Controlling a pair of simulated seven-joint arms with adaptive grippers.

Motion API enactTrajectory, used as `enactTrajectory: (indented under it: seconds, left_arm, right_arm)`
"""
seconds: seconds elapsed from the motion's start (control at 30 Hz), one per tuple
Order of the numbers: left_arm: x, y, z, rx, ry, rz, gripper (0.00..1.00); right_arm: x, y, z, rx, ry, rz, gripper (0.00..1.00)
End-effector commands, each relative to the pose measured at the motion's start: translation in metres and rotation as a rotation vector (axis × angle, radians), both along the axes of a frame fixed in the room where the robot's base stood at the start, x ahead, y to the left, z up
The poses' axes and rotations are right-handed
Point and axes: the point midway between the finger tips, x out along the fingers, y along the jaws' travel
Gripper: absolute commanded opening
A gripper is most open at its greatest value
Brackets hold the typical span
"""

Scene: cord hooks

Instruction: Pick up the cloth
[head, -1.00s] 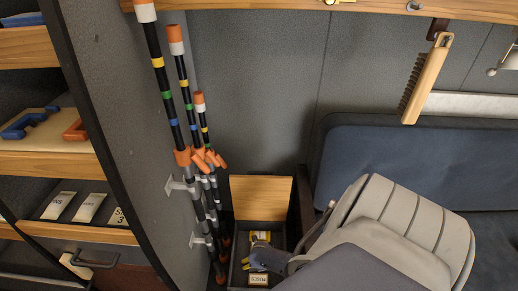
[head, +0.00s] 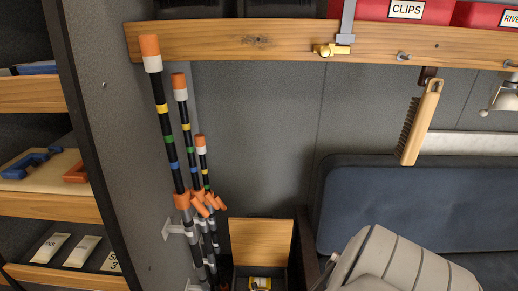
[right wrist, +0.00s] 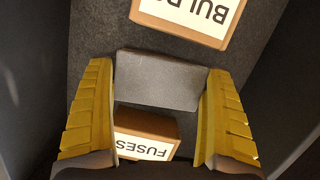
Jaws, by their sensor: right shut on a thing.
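In the right wrist view, the yellow fingers of my right gripper (right wrist: 160,112) are shut on a smooth grey block-like thing (right wrist: 158,80). I cannot tell whether this is the cloth; no thing that is plainly a cloth shows in either view. The right gripper is down in the open bin, between a box marked FUSES (right wrist: 146,135) and a box whose label starts with BUL (right wrist: 190,18). In the head view, the gripper is below the bottom edge and only my right arm shows at the lower right. My left gripper is not in view.
The bin's raised wooden lid (head: 261,240) stands behind its opening. Striped poles (head: 170,125) lean in clips just left of it. A wooden shelf rail (head: 230,40) carries hooks (head: 404,57) and a hanging brush (head: 419,122). A blue padded bench (head: 420,200) is at right.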

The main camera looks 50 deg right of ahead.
Motion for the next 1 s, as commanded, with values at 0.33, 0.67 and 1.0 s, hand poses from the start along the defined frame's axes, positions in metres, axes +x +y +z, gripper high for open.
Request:
enactTrajectory:
  seconds: [0.33, 0.67, 1.0]
  left_arm:
    - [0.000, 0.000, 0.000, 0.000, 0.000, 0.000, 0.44]
    - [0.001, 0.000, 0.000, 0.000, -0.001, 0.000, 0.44]
    - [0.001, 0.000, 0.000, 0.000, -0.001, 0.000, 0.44]
  right_arm:
    - [0.001, 0.000, 0.006, 0.001, -0.002, 0.001, 0.58]
    - [0.001, 0.000, 0.041, 0.001, -0.003, 0.002, 0.58]
    - [0.001, -0.001, 0.107, -0.001, -0.004, 0.004, 0.58]
